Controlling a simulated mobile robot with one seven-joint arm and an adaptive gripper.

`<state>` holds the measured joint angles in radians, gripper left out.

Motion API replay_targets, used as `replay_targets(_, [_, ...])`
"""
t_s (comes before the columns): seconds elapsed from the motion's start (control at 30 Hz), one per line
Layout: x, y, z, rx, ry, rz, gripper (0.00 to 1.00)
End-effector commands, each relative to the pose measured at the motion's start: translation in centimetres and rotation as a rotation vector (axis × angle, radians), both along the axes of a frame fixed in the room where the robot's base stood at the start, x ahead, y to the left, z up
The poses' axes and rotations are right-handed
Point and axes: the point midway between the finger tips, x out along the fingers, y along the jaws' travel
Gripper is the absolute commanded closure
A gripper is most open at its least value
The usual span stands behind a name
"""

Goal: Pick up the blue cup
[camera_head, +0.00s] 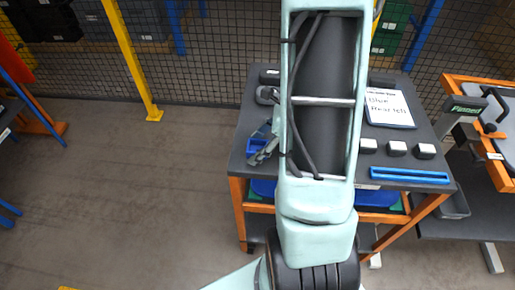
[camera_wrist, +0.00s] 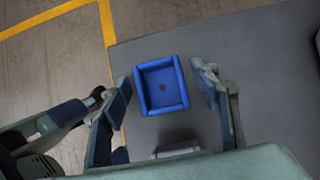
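The blue cup (camera_wrist: 162,86) is a square, open-topped blue container with a dark spot on its inner floor. It stands on the dark grey table (camera_wrist: 262,50), near the table's left edge in the wrist view. In the head view the cup (camera_head: 256,146) is small and partly hidden by my gripper and arm. My gripper (camera_wrist: 164,86) is open, with one finger on either side of the cup. A gap shows between each finger and the cup's walls. In the head view my gripper (camera_head: 264,146) is at the table's left side, mostly behind my arm.
A white sign (camera_head: 388,108), several dark blocks with white faces (camera_head: 397,149) and a long blue tray (camera_head: 409,175) are on the table's right half. A wire mesh fence with yellow posts (camera_head: 132,60) stands behind. Open floor (camera_head: 120,200) lies left of the table.

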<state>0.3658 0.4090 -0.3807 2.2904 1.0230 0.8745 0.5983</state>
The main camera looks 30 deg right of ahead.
Motion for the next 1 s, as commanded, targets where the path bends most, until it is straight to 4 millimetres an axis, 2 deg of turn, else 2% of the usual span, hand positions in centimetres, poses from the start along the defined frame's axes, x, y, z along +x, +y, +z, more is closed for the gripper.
replay_targets(0.07, [0.0,0.0,0.0,0.0,0.0,0.0,0.55])
replay_targets(0.33, [0.0,0.0,0.0,0.0,0.0,0.0,0.85])
replay_targets(0.57, [0.0,0.0,0.1,0.0,0.0,0.0,0.85])
replay_targets(0.73, [0.0,0.0,0.8,-0.001,-0.003,0.002,0.85])
replay_targets(0.93, [0.1,-0.1,3.7,-0.004,-0.005,0.001,0.85])
replay_targets(1.0, [-1.0,-1.1,5.1,-0.004,-0.005,-0.003,0.85])
